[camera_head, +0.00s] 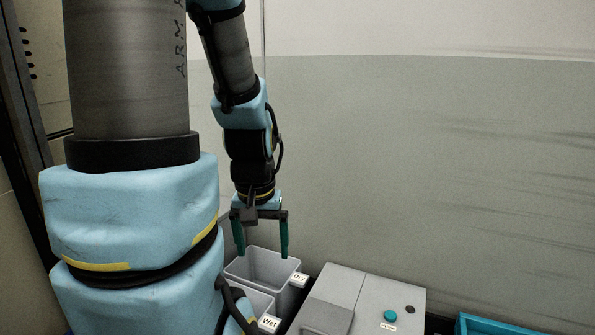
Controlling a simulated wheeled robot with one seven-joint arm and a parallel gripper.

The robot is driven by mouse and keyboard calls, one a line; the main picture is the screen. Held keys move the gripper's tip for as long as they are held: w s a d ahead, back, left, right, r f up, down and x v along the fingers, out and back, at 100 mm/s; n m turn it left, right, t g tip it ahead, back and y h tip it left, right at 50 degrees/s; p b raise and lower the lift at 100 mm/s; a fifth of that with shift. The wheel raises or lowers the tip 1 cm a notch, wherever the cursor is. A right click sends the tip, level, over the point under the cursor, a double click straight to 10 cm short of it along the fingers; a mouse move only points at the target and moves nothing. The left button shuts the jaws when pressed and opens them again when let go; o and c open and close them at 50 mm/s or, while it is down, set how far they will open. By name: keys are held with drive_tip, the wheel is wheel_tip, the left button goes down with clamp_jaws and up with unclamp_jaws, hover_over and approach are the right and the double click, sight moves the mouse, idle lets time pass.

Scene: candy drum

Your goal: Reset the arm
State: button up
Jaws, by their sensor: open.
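My gripper (262,252) hangs pointing down with its two green fingers apart and nothing between them. It is over or just in front of the grey bin labelled Dry (265,264); the exact depth is hard to tell. My arm reaches in from the upper left, with its large blue and grey links filling the left of the view.
A second grey bin labelled Wet (262,303) stands nearer, partly hidden by my arm. A grey machine (372,295) with a teal button (390,316) is to the right. A blue crate (492,325) shows at the bottom right. A plain wall (430,150) stands behind.

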wheel_tip(320, 180, up, 26)
drive_tip(key=p, duration=2.4)
drive_tip(key=shift+w+f, duration=0.15)
drive_tip(key=shift+w, duration=0.05)
drive_tip(key=shift+d, duration=0.1)
drive_tip(key=shift+c, duration=0.2)
